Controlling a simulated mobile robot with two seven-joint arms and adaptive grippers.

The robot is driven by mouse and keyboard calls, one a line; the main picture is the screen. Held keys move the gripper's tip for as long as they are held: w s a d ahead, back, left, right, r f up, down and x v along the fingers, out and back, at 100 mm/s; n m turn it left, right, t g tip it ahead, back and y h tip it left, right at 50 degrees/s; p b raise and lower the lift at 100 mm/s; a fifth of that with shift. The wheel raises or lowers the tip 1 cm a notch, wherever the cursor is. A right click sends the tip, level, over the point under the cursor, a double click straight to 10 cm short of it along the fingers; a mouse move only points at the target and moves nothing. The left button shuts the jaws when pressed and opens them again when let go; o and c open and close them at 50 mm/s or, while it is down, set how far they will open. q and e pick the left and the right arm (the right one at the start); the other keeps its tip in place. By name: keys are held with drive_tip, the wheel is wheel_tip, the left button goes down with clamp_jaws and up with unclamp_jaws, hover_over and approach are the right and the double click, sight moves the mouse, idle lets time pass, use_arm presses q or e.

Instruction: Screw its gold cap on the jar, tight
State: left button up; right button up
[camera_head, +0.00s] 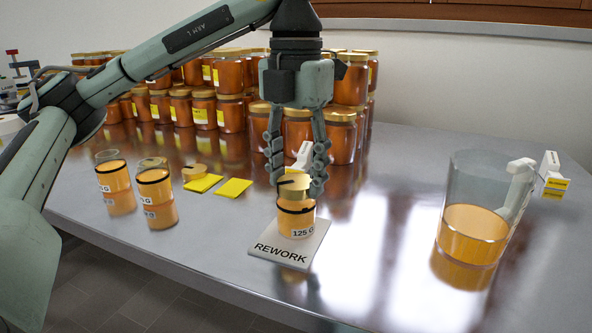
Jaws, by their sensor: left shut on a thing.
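The jar (296,221) of amber honey stands upright on a grey mat (283,256) marked REWORK, with a "125 G" label and a dark band. Its gold cap (294,181) is at the top of the jar and looks roughly level, with a dark mark on it. My left gripper (298,187) points straight down, its two fingers on either side of the cap, shut on it. Whether the cap's threads are engaged cannot be told. My right gripper is not in view.
Stacked honey jars (230,112) fill the back. The steel table between mat and tank is clear.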

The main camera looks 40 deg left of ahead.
use_arm(q)
drive_tip(key=shift+f, duration=0.1)
drive_tip(key=o, duration=0.8)
drive_tip(key=shift+o, duration=0.7)
drive_tip(key=o, duration=0.4)
drive_tip(key=shift+r+p, duration=2.15)
drive_tip(key=shift+r, duration=0.4)
drive_tip(key=shift+r+p, duration=0.55)
drive_tip(key=shift+r, duration=0.45)
